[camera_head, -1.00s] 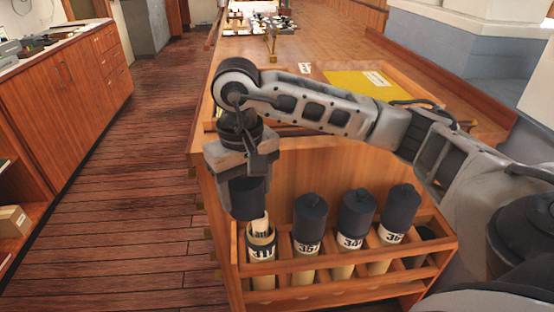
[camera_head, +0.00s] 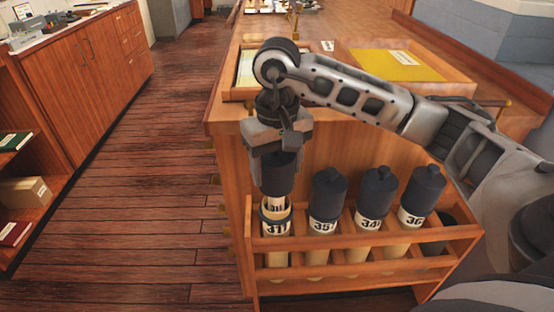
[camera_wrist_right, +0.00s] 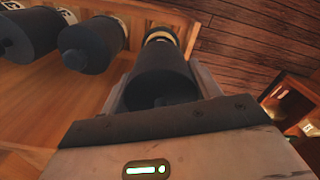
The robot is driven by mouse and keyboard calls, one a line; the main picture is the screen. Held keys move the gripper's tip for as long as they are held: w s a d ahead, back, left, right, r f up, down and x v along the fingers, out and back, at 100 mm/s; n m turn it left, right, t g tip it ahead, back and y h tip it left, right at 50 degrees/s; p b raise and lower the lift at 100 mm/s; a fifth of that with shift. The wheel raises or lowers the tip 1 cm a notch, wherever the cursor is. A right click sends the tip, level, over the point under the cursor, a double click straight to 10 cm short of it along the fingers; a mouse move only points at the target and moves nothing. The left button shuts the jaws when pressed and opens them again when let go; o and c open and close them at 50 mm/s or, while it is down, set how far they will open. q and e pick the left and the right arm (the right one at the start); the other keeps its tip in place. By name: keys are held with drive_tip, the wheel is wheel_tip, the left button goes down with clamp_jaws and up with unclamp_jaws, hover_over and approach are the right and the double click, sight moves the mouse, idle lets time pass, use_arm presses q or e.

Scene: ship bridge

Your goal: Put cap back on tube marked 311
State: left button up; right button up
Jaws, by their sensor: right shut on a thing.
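The tube marked 311 (camera_head: 275,228) stands in the leftmost slot of the wooden rack, uncapped, with a pale rolled paper (camera_head: 277,203) sticking up from its mouth. My right gripper (camera_head: 279,160) points down above it, shut on the dark cap (camera_head: 278,178). The cap is just over the paper's top and looks roughly in line with the tube; the head view does not show whether it touches the paper. In the right wrist view the cap (camera_wrist_right: 160,78) sits between the fingers, with the tube's pale rim (camera_wrist_right: 162,35) beyond it. My left gripper is not in view.
The wooden rack (camera_head: 370,275) also holds capped tubes marked 351 (camera_head: 325,220), 341 (camera_head: 372,215) and one partly read as 36 (camera_head: 417,210), close on the right. A wooden desk (camera_head: 400,98) with a yellow sheet (camera_head: 395,64) stands behind. Open plank floor (camera_head: 150,210) lies left.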

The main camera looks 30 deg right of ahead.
drive_tip(key=shift+f+b, duration=0.25)
drive_tip(key=shift+b, duration=0.4)
idle(0.8)
drive_tip(key=shift+f+b, duration=1.6)
drive_tip(key=shift+b, duration=0.05)
idle(0.6)
drive_tip(key=shift+f+b, duration=0.35)
drive_tip(key=shift+b, duration=0.15)
idle(0.5)
drive_tip(key=shift+f+b, duration=0.1)
drive_tip(key=shift+b, duration=0.35)
idle(0.9)
drive_tip(key=o, duration=1.3)
drive_tip(key=shift+o, duration=0.2)
drive_tip(key=shift+r+p, duration=2.25)
drive_tip(key=shift+r, duration=1.3)
